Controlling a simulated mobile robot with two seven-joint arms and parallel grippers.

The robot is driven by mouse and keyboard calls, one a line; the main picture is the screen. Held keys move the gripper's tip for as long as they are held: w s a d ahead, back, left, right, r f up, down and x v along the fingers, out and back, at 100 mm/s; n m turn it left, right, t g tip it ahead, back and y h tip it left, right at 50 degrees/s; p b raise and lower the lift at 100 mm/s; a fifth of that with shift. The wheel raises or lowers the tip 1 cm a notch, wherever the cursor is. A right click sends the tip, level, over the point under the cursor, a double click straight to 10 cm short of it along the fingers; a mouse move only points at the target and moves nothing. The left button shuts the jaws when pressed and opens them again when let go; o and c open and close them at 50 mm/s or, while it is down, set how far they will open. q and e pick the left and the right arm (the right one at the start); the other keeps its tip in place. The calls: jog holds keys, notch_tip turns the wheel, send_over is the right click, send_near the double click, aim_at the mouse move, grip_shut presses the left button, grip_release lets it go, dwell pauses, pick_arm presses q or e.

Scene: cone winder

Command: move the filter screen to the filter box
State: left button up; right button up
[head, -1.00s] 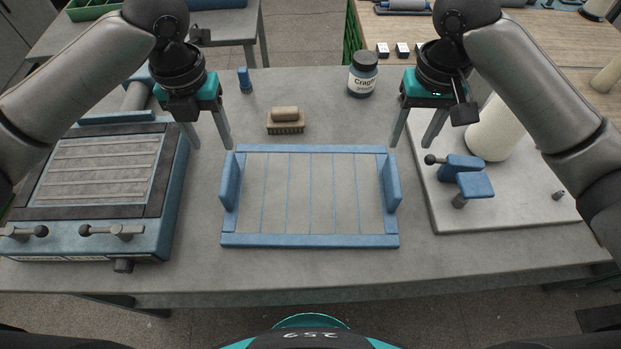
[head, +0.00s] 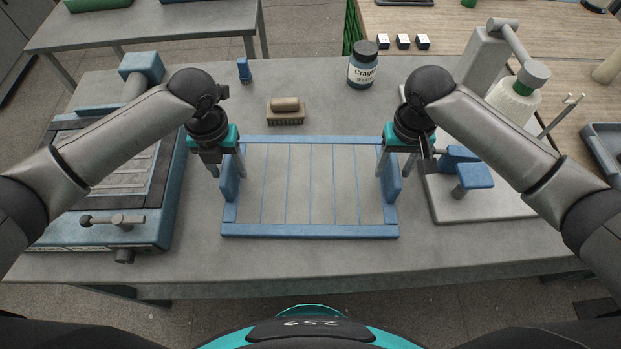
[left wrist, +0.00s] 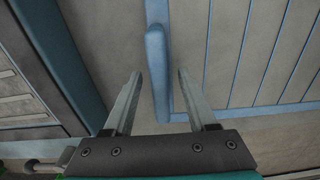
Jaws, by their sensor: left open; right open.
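The filter screen (head: 310,230) is a blue rectangular frame with a grey ribbed panel, lying flat on the grey table. It has an upright blue handle at each end. My left gripper (head: 228,172) is open over the left handle (head: 229,180). In the left wrist view the handle (left wrist: 157,65) reaches in between the two open fingers (left wrist: 158,95), with gaps on both sides. My right gripper (head: 395,170) is open at the right handle (head: 391,184), with its fingers around it or just above it. The filter box (head: 150,230) is probably the blue box at the left, partly hidden by my left arm.
A brush (head: 285,112), a small blue piece (head: 244,70) and a labelled jar (head: 362,66) stand behind the screen. A winder with a pale cone (head: 510,102) and blue parts (head: 472,176) stands close on the right. The table front is clear.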

pick_arm(q)
jog(key=shift+f, duration=1.1)
pick_arm(e)
jog(key=shift+f, duration=1.1)
pick_arm(q)
jog(key=shift+c, duration=0.3)
pick_arm(e)
jog(key=shift+c, duration=0.3)
pick_arm(q)
grip_shut()
pick_arm(e)
grip_shut()
pick_arm(q)
jog(key=shift+r, duration=0.1)
